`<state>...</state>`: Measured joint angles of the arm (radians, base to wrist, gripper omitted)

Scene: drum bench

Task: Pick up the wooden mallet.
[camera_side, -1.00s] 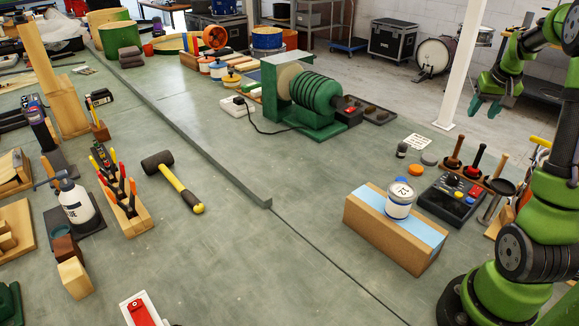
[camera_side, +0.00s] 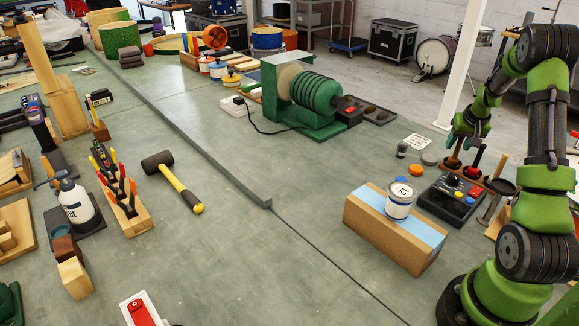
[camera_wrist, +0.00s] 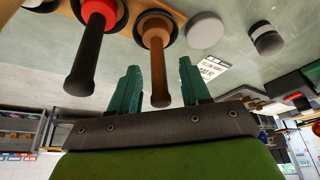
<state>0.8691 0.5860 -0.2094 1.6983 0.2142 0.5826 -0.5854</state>
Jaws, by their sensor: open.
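A tool rack stands at the right in the side view, its wooden board (camera_side: 503,187) holding several upright handled tools. One tool with a plain brown wooden handle (camera_wrist: 157,65) shows in the wrist view; I take it for the wooden mallet, though its head is hidden. My gripper (camera_wrist: 159,68) is open, with one green finger on each side of this handle in the picture; contact cannot be told. In the side view my gripper (camera_side: 470,133) hangs over the rack, partly covering that handle.
A red-collared tool with a black handle (camera_wrist: 92,50) stands close beside the brown one. A grey disc (camera_wrist: 205,29) and a black cylinder (camera_wrist: 267,40) lie nearby. A box (camera_side: 385,240) bears a can (camera_side: 400,203). A black-headed mallet with a yellow handle (camera_side: 183,193) lies far left.

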